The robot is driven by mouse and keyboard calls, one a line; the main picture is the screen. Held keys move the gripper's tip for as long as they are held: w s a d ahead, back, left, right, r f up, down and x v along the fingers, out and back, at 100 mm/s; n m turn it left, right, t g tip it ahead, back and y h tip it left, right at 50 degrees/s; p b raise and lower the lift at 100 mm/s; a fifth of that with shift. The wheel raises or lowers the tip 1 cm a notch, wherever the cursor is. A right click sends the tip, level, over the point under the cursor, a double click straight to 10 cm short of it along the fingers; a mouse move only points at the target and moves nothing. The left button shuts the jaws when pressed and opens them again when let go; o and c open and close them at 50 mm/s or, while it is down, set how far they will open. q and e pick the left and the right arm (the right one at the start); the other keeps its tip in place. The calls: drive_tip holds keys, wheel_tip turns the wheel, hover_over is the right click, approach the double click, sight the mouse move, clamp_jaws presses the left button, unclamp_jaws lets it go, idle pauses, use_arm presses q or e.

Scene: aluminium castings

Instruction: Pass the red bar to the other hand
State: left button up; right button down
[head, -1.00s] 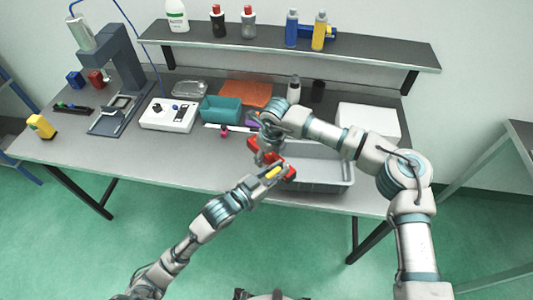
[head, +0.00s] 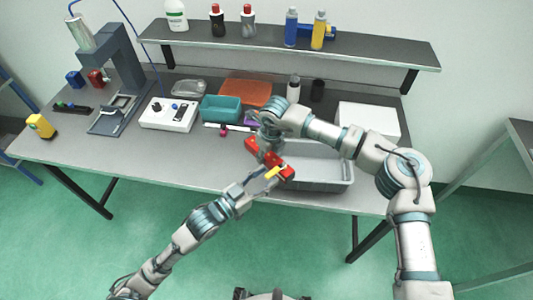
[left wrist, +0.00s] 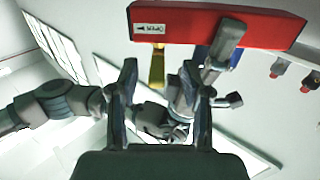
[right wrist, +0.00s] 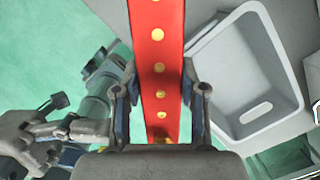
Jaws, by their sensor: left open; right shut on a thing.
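The red bar (head: 285,171) is held above the front of the bench, tilted down to the right. My right gripper (head: 267,148) is shut on it. In the right wrist view the bar (right wrist: 157,55), with a row of yellow dots, runs between the right fingers (right wrist: 158,90). My left gripper (head: 262,182) is open and empty, below and left of the bar's lower end. In the left wrist view the bar (left wrist: 185,25), with a white label, lies beyond the open left fingers (left wrist: 160,75), apart from them. A small yellow part (head: 272,173) shows beside the bar.
A grey tray (head: 330,178) lies under and right of the bar. A teal bin (head: 221,109), a white control box (head: 167,114) and a white box (head: 368,121) stand on the bench. A shelf (head: 370,52) with bottles runs behind.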

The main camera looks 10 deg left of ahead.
use_arm(q)
drive_tip(key=s+a+f+n+g+y, duration=0.1)
drive_tip(key=s+a+f+n+y, duration=0.3)
drive_tip(key=f, duration=1.1)
drive_tip(key=w+a+f+n+g+y, duration=0.15)
drive_tip(key=a+f, duration=0.45)
drive_tip(key=f, duration=0.8)
drive_tip(key=s+a+f+n+g+y, duration=0.25)
drive_tip(key=a+f, duration=0.25)
drive_tip(key=f, duration=1)
drive_tip(key=s+a+f+g+y, duration=0.3)
drive_tip(key=s+f, duration=1)
drive_tip(key=f, duration=0.2)
drive_tip(key=s+f+m+g, duration=0.1)
drive_tip(key=s+f, duration=0.3)
drive_tip(key=s, duration=0.5)
drive_tip(key=s+d+f+m+g, duration=0.1)
drive_tip(key=s+f+g, duration=0.2)
drive_tip(key=s, duration=0.7)
wheel_tip(320, 180, down, 2)
drive_tip(key=shift+s+g+y, duration=0.25)
drive_tip(key=shift+g+y, duration=0.05)
drive_tip(key=shift+y, duration=0.1)
